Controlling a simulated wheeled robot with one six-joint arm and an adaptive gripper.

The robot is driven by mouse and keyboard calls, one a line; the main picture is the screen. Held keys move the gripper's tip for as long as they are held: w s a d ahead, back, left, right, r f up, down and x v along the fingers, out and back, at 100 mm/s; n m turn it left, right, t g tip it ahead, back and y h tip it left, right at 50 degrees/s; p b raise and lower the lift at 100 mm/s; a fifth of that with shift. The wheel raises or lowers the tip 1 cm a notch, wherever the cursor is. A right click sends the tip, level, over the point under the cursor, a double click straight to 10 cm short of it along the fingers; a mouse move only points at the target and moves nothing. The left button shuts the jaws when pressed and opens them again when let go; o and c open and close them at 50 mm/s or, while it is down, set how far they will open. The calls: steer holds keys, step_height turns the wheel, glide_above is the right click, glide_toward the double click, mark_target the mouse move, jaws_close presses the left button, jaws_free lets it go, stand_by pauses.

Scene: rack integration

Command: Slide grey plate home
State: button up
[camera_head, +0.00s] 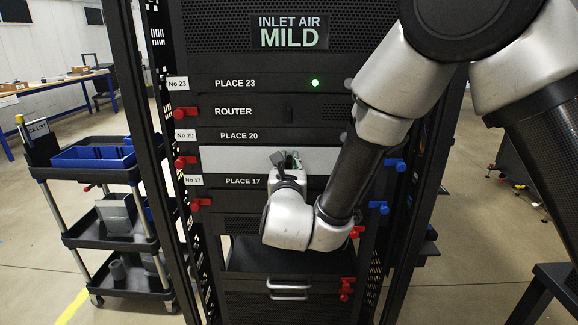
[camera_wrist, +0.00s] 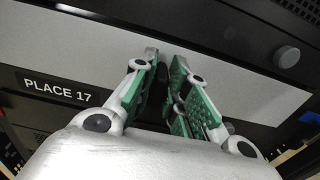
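The grey plate (camera_head: 235,159) is a plain light panel across the rack, between the PLACE 20 and PLACE 17 strips. My arm hides its right part in the head view. In the wrist view the plate (camera_wrist: 75,48) runs slantwise behind the fingers. My gripper (camera_head: 290,158) is at the plate's front, a little right of its middle. The fingertips look at or very near the plate; contact cannot be told.
A dark round knob (camera_wrist: 287,57) is beside the plate in the wrist view. An open shelf bay (camera_head: 262,256) lies below. A cart (camera_head: 88,172) stands left.

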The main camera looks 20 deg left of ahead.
steer(key=o, duration=0.3)
steer(key=shift+s, duration=0.1)
steer(key=v, duration=1.1)
steer(key=shift+s+d, duration=0.2)
steer(key=shift+s, duration=0.2)
steer(key=shift+f, duration=0.1)
